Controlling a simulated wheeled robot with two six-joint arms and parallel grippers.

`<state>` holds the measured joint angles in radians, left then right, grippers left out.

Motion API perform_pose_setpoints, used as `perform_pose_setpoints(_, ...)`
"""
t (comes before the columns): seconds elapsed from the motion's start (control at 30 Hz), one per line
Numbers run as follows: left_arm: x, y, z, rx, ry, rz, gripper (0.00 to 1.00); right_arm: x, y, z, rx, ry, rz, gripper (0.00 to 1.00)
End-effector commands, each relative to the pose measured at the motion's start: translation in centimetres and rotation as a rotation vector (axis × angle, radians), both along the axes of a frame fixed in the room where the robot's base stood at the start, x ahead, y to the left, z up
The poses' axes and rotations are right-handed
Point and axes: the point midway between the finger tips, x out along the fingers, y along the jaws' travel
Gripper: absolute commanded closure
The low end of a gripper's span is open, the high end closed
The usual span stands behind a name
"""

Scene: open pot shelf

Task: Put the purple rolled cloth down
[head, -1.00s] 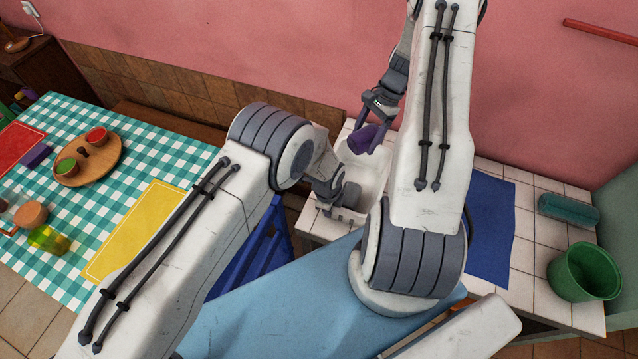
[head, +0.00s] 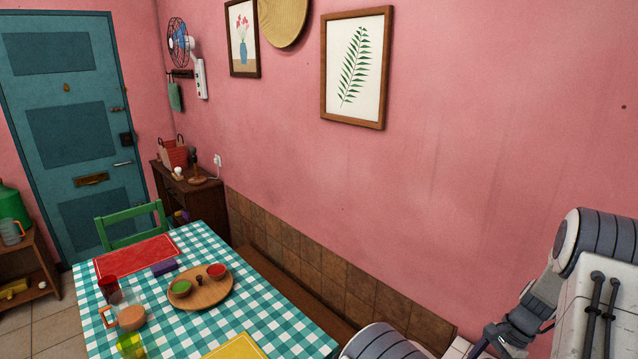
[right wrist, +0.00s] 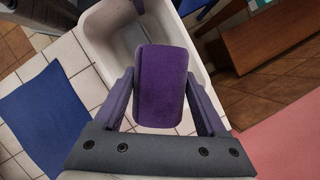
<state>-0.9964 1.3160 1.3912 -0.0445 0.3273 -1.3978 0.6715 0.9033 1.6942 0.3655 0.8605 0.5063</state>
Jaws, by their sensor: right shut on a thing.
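The purple rolled cloth (right wrist: 162,90) fills the middle of the right wrist view. My right gripper (right wrist: 160,78) is shut on it, with one finger along each side. The cloth is over the open white basin (right wrist: 95,45); how high it is held is hard to tell. In the head view my right gripper (head: 487,345) shows only partly at the bottom edge, and the cloth is out of that picture. My left gripper is out of view.
A blue mat (right wrist: 45,115) lies on white tiles beside the basin.

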Motion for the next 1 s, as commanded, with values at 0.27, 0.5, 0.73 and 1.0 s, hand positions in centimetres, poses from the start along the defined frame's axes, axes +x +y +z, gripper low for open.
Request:
perform_pose_setpoints(0.27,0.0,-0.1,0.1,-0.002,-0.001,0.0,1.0,0.0,0.2,-5.3,-0.002,0.002,0.419,0.8)
perform_pose_setpoints(0.5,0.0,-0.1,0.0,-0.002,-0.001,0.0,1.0,-0.2,0.1,-9.9,0.007,0.003,0.602,0.8)
perform_pose_setpoints(0.73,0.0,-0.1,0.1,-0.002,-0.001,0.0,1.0,-0.1,0.1,-13.3,0.004,0.002,0.6,0.8)
perform_pose_setpoints(1.0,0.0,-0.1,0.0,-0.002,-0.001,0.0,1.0,-0.1,0.1,-16.6,0.005,0.003,0.598,0.8)
